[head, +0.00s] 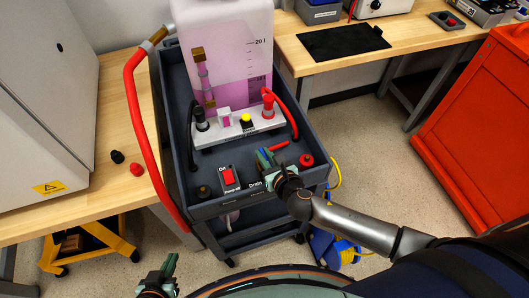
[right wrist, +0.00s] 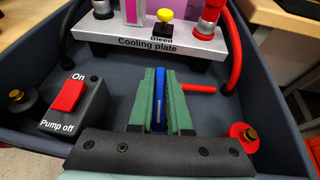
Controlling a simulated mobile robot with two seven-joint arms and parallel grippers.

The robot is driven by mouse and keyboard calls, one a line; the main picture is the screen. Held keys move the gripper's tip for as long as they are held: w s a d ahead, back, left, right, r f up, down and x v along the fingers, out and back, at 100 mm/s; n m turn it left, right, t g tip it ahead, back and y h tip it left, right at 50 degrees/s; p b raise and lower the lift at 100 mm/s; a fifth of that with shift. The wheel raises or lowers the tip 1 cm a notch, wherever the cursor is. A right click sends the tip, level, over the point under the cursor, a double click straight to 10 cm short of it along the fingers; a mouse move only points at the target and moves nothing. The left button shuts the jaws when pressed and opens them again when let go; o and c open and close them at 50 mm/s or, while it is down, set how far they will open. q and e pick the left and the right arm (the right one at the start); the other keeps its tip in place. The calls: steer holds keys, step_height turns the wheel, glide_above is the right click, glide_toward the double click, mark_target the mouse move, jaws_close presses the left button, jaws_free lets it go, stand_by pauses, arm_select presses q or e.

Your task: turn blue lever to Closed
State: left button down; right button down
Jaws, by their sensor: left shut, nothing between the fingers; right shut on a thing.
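The blue lever (right wrist: 159,105) stands between the green fingers of my right gripper (right wrist: 158,82) in the right wrist view. The gripper is shut on it, and the fingers hide its sides and base. In the head view my right gripper (head: 267,158) is over the front of the cart tray, beside a partly covered "Drain" label. A red bar (right wrist: 198,88) sticks out to the right behind the fingers. No Closed mark can be read. My left gripper (head: 165,272) is low in the head view, shut and empty, away from the cart.
The grey cart (head: 213,209) carries a pump switch box (right wrist: 74,105) left of the right gripper. A red-collared fitting (right wrist: 243,137) is to its right. The cooling plate (right wrist: 150,42), hoses and a pink-liquid tank (head: 226,35) stand behind. A red cabinet (head: 480,120) stands farther right.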

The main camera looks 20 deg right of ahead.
steer(key=shift+m+h, duration=0.6)
steer(key=shift+h, duration=0.1)
steer(key=c, duration=0.9)
jaws_free()
steer(key=shift+o, duration=0.2)
steer(key=shift+s, duration=0.1)
steer(key=p+v, duration=0.1)
steer(key=v, duration=1.1)
steer(key=shift+s, duration=0.2)
